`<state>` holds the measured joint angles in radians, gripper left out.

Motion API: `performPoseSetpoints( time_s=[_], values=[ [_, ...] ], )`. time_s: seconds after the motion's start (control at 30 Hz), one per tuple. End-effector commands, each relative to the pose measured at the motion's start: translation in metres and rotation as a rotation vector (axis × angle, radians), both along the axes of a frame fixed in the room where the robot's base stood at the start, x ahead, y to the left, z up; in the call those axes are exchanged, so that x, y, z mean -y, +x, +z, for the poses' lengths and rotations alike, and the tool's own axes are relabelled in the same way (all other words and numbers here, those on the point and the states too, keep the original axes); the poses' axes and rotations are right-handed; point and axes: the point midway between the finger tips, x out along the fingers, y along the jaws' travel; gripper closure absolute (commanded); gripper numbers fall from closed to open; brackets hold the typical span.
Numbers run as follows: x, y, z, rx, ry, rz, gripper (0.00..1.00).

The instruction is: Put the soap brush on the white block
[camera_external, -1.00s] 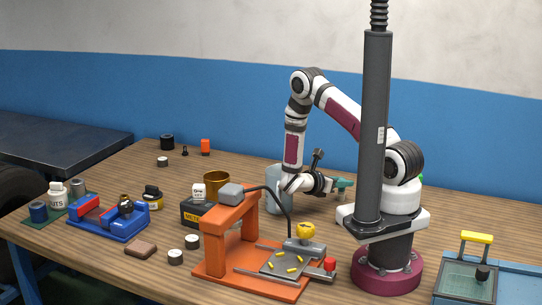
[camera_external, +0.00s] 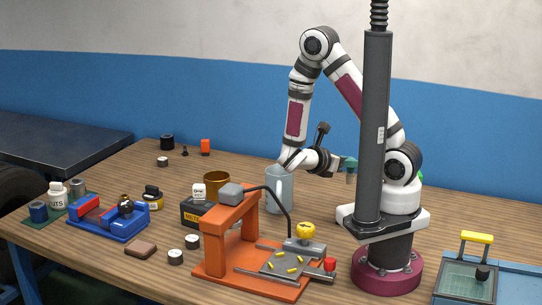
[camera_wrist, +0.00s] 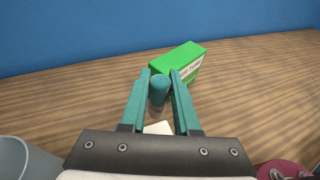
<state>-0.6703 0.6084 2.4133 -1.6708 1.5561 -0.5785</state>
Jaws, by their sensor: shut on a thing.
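My gripper (camera_wrist: 160,98) has teal fingers and is shut on the soap brush (camera_wrist: 159,92), a short upright piece with a teal round top and a paler lower part. In the external view my gripper (camera_external: 346,164) is in the air left of the black column, with the brush just showing below the fingers. The white block (camera_wrist: 158,128) lies on the table, seen between the fingers near the palm in the wrist view; the brush appears above and beyond it. I cannot make out the block in the external view.
A green box (camera_wrist: 180,63) stands just beyond the fingers. A grey-blue pitcher (camera_external: 279,190) stands left of my gripper. The black column (camera_external: 373,130) is close on the right. An orange press (camera_external: 232,240) stands in front. The table right of the green box is clear.

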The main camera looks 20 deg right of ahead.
Motion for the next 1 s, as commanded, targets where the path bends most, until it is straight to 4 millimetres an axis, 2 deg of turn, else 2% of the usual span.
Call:
performPoseSetpoints(
  time_s=[0.1,0.4,0.77,0.8,0.93,1.0],
  values=[
    [-0.001,-0.010,-0.019,-0.004,-0.009,-0.003,1.00],
    [0.000,-0.010,-0.074,-0.002,-0.007,-0.004,1.00],
    [-0.001,-0.009,-0.080,0.001,-0.005,-0.004,1.00],
    [-0.001,-0.009,-0.080,0.001,-0.005,-0.004,0.63],
    [-0.001,-0.009,-0.080,0.001,-0.004,-0.004,0.40],
    [-0.001,-0.009,-0.080,0.001,-0.005,-0.004,0.40]
  ],
)
